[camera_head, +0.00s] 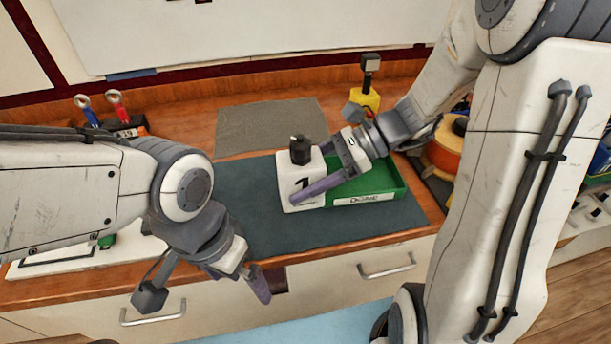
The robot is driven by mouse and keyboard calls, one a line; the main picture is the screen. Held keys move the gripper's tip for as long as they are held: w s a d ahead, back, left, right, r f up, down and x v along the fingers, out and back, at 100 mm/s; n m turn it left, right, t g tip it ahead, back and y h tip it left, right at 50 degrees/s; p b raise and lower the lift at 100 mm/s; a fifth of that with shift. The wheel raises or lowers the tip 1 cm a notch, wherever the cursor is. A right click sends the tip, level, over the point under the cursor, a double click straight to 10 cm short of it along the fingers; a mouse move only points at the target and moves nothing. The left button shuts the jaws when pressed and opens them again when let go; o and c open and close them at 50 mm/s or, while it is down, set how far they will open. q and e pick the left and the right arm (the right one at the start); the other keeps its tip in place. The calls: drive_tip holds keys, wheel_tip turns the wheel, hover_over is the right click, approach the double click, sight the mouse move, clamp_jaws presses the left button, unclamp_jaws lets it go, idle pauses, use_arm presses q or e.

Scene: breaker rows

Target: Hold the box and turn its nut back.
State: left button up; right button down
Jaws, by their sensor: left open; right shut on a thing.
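The white box (287,191), marked with a black 1, stands upright on the dark mat in the middle of the workbench. Its black nut (300,150) sits on top. My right gripper (310,174) is shut on the box from the right, with one purple finger across its front side; the other finger is largely hidden. My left gripper (257,284) is open and empty, lower and to the left of the box, in front of the bench's front edge. It is apart from the nut.
A green tray (398,181) labelled DONE is right beside the box. A grey mat (270,126) lies bare behind. A yellow tool (366,99) stands at the back. Red- and blue-handled tools (118,106) are at the back left. An orange spool (444,150) is at the right.

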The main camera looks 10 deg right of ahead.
drive_tip(key=shift+w+a+f+b, duration=0.8)
drive_tip(key=shift+a+f+b, duration=0.1)
drive_tip(key=shift+a+f, duration=0.5)
drive_tip(key=shift+w+a+f+b, duration=0.85)
drive_tip(key=shift+a+f+b, duration=0.1)
drive_tip(key=shift+a+f, duration=0.45)
drive_tip(key=shift+w+a+f+b, duration=0.8)
drive_tip(key=shift+a+f+b, duration=0.1)
drive_tip(key=shift+a+f, duration=0.5)
drive_tip(key=shift+d, duration=0.1)
drive_tip(key=shift+f, duration=0.3)
idle(0.6)
